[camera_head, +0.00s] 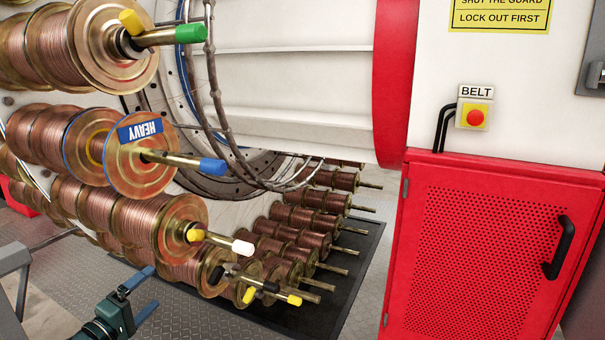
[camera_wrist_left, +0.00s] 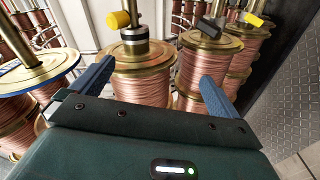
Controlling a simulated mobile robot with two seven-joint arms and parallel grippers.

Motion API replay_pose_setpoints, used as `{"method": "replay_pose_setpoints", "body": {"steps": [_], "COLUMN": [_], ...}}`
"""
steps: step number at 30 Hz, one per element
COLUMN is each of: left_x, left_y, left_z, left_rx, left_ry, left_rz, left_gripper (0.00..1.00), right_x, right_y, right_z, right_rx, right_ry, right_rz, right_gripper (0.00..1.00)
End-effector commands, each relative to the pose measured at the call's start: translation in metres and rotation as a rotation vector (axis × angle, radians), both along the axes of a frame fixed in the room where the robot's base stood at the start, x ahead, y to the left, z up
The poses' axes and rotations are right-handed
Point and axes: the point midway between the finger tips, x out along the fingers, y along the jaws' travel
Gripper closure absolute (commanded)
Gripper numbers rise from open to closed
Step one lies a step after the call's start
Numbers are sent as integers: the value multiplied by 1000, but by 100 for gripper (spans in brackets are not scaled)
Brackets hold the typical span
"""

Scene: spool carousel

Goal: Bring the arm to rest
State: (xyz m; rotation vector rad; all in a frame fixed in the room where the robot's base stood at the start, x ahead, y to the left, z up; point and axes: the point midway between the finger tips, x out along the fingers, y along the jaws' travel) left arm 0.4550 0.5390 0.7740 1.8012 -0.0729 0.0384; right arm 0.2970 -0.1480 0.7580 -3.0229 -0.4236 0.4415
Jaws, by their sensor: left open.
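My left gripper (camera_head: 141,290) is at the lower left of the head view, with its two blue fingers spread apart and nothing between them. In the left wrist view the open fingers (camera_wrist_left: 155,82) point toward copper wire spools (camera_wrist_left: 153,93), with a yellow-marked spindle on the nearer one. I cannot tell how wide the gap to the spools is, but no contact shows. My right gripper is in neither view.
Spools on spindles with coloured tips (camera_head: 172,229) fill the left, one labelled HEAVY (camera_head: 140,165). A red perforated guard (camera_head: 490,250) and a BELT stop button (camera_head: 475,117) are at right. Floor (camera_head: 175,310) is bare beside my gripper.

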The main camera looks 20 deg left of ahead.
Motion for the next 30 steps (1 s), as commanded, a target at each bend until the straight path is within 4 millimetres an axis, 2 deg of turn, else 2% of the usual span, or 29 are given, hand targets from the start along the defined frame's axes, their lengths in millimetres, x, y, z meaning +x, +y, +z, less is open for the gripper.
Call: {"method": "replay_pose_setpoints", "body": {"steps": [1,3,6,10,12,15,18,21,30], "left_x": [-4,-12,-30,-60,-78,-105,-128,-147,-188], "left_y": [-30,-71,-130,-200,-233,-270,-293,-306,-324], "left_z": [-29,-64,-105,-136,-144,-145,-139,-131,-106], "left_rx": [46,144,308,540,668,845,989,1088,1259], "left_ry": [89,214,383,558,635,730,802,854,959], "left_rz": [-16,-49,-124,-252,-330,-442,-540,-616,-787], "left_gripper": [0,0,0,0,0,0,0,0,0], "right_x": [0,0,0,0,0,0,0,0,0], "right_y": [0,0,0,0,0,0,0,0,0], "right_z": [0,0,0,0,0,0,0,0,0], "right_rx": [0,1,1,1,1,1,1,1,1], "right_ry": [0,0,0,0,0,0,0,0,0], "right_rz": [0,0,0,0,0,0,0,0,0], "right_gripper": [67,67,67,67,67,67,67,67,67]}}
